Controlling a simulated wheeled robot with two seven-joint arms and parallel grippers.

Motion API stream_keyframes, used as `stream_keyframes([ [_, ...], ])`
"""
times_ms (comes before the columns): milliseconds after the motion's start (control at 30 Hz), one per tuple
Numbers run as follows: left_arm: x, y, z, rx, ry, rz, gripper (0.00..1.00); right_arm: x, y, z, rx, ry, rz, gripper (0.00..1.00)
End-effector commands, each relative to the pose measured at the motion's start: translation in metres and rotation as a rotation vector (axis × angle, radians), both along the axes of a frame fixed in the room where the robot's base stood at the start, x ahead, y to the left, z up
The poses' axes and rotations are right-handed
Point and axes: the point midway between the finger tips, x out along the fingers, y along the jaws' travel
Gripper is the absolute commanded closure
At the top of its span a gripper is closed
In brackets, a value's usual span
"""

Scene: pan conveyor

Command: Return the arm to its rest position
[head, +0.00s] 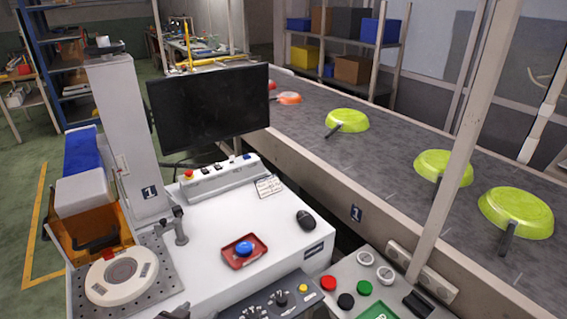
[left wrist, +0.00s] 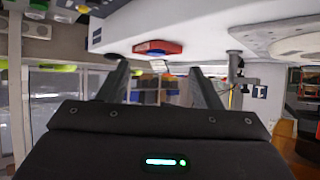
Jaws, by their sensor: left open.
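My left gripper (head: 207,312) shows only as dark fingertips at the bottom edge of the head view, in front of the white desk. In the left wrist view the left gripper (left wrist: 157,78) has its two dark fingers spread apart, with nothing between them. That view is upside down. The red tray (head: 244,251) with a blue round piece (head: 244,249) lies on the desk beyond the fingers, apart from them. The tray also shows in the left wrist view (left wrist: 172,48). Most of my left arm is hidden. My right gripper is out of view.
A round white device (head: 121,277) stands left. Button panels are at the front right. A conveyor (head: 395,165) carries green pans (head: 515,212) behind a pale post.

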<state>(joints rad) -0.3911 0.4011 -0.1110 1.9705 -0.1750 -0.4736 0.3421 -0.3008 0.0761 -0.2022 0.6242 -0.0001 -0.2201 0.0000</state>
Motion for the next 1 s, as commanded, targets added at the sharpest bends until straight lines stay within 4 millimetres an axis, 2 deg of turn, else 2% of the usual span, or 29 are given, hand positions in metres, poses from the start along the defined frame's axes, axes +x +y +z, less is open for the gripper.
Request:
stream_keyframes([
  [167, -0.012, -0.004, 0.004, 0.033, 0.061, 0.027, 0.41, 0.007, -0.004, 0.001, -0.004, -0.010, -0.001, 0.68],
  [367, -0.034, -0.007, 0.010, 0.083, 0.173, 0.066, 0.41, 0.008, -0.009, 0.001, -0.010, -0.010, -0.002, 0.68],
  [600, -0.074, -0.009, 0.024, 0.134, 0.349, 0.105, 0.41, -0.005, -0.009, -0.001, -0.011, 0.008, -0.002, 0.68],
  [1000, -0.143, -0.011, 0.051, 0.161, 0.619, 0.117, 0.41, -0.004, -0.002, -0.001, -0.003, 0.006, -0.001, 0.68],
])
